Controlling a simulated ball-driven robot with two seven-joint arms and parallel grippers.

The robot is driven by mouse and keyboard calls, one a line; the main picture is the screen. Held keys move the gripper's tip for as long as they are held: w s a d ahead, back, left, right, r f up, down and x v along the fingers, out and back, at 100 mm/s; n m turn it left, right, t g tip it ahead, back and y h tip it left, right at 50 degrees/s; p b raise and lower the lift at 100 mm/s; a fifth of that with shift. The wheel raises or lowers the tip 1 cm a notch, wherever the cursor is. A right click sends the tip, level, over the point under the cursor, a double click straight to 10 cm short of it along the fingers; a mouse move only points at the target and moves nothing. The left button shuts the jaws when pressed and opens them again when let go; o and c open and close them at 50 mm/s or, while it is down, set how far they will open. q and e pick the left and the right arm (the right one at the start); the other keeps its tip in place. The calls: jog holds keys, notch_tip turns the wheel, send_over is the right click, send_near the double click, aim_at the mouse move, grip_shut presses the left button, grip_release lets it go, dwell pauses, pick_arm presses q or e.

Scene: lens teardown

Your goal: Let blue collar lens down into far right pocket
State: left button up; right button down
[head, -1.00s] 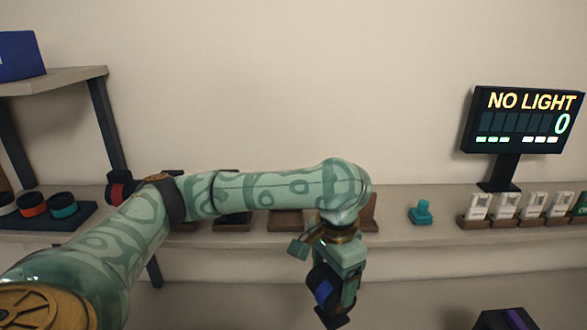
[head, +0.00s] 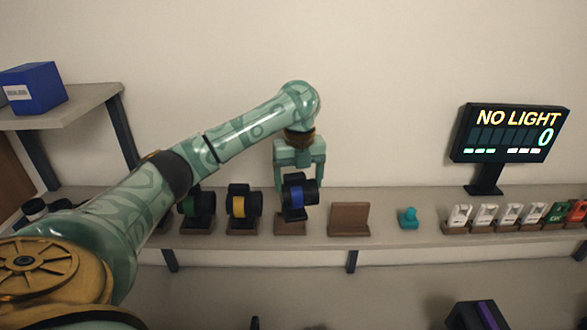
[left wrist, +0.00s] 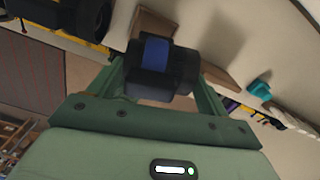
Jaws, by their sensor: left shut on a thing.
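The blue collar lens (head: 294,192), black with a blue band, is held in my left gripper (head: 299,177) above the back shelf; it also shows between the jaws in the left wrist view (left wrist: 155,55). A brown wooden stand (head: 289,229) is right below the lens, and I cannot tell whether they touch. Another brown stand (head: 348,217) to its right is empty. I cannot tell which place is the far right pocket. My right gripper is not in view.
Yellow-band (head: 238,206) and green-band (head: 190,207) lenses sit on stands to the left. A teal knobbed piece (head: 408,217), several white holders (head: 484,216) and a NO LIGHT display (head: 508,133) are to the right. A dark purple-striped object (head: 477,316) is lower right.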

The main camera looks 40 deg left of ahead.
pick_arm(q)
jog(key=shift+w+a+r+m, duration=0.1)
jog(key=shift+a+r+m, duration=0.15)
jog(key=shift+a+m, duration=0.7)
jog(key=shift+d+f+m+b, duration=0.15)
jog(key=shift+f+m+b, duration=0.2)
jog(key=shift+b, duration=0.55)
jog(key=shift+f, duration=0.15)
jog(key=shift+f+p, duration=0.35)
jog(key=shift+p, duration=1.45)
jog(key=shift+f, duration=1.4)
dwell(0.3)
jog(key=o, duration=1.3)
notch_tip(320, 180, up, 16)
jog(key=p, duration=0.3)
jog(key=shift+r, duration=0.2)
